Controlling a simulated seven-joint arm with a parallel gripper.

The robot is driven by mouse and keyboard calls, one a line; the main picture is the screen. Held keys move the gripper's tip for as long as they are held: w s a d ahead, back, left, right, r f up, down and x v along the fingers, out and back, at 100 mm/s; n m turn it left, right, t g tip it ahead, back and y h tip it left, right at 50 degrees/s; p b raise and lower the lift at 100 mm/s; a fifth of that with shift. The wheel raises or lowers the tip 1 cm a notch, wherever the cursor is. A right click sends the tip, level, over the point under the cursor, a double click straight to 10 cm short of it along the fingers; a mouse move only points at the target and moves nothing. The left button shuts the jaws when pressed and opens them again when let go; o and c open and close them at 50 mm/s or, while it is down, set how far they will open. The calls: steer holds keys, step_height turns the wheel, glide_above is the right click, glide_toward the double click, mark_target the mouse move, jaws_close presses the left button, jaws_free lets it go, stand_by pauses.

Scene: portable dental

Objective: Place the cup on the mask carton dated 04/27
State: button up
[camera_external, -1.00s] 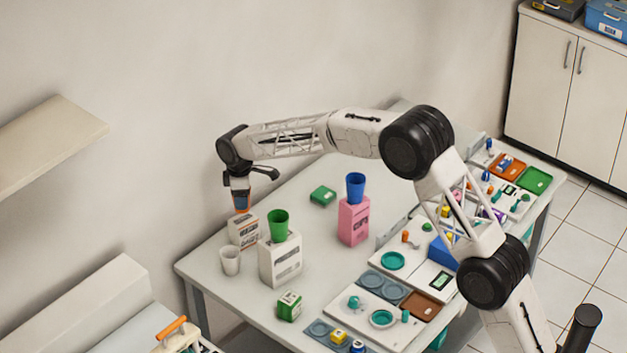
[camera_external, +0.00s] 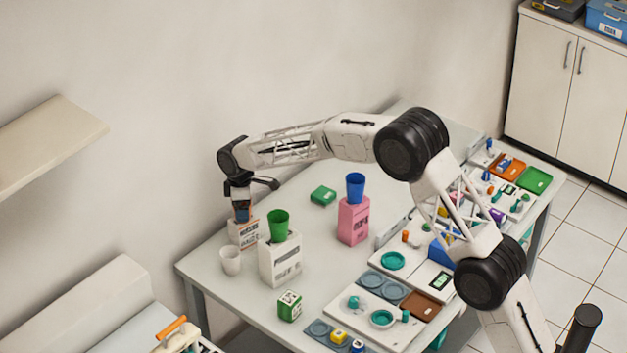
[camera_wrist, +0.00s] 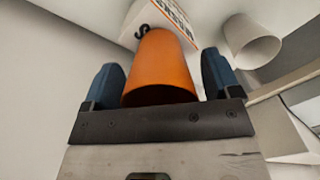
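An orange cup (camera_wrist: 160,70) sits between the two dark blue fingers of my gripper (camera_wrist: 162,80) in the wrist view. A narrow gap shows between cup and right finger, so the gripper looks open around it. In the external view my gripper (camera_external: 242,214) is low over the white carton with orange print (camera_external: 243,234) and mostly hides the cup. A green cup (camera_external: 279,225) stands on a white carton (camera_external: 281,261), and a blue cup (camera_external: 355,187) on a pink carton (camera_external: 353,222). A white cup (camera_external: 231,261) stands on the table. Carton dates are unreadable.
The wall is close behind my gripper.

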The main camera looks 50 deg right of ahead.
steer(key=shift+r, duration=0.2)
step_height(320, 180, up, 12)
stand_by(0.9)
stand_by(0.7)
steer(key=s+r+m, duration=0.1)
steer(key=s+r, duration=0.4)
steer(key=s, duration=0.6)
steer(key=s+r+m+t, duration=0.15)
steer(key=s+r, duration=0.35)
steer(key=s, duration=0.7)
steer(key=s+r+m, duration=0.2)
steer(key=s+r, duration=0.3)
steer(key=s, duration=0.6)
steer(key=s+f+m, duration=0.2)
steer(key=s+f, duration=0.2)
steer(key=s, duration=1.5)
steer(key=s+a+f+m+t, duration=0.1)
steer(key=s+f+m, duration=0.1)
steer(key=s, duration=1.7)
steer(key=shift+a+f+m, duration=0.25)
steer(key=shift+f+m, duration=0.1)
steer(key=shift+f, duration=0.5)
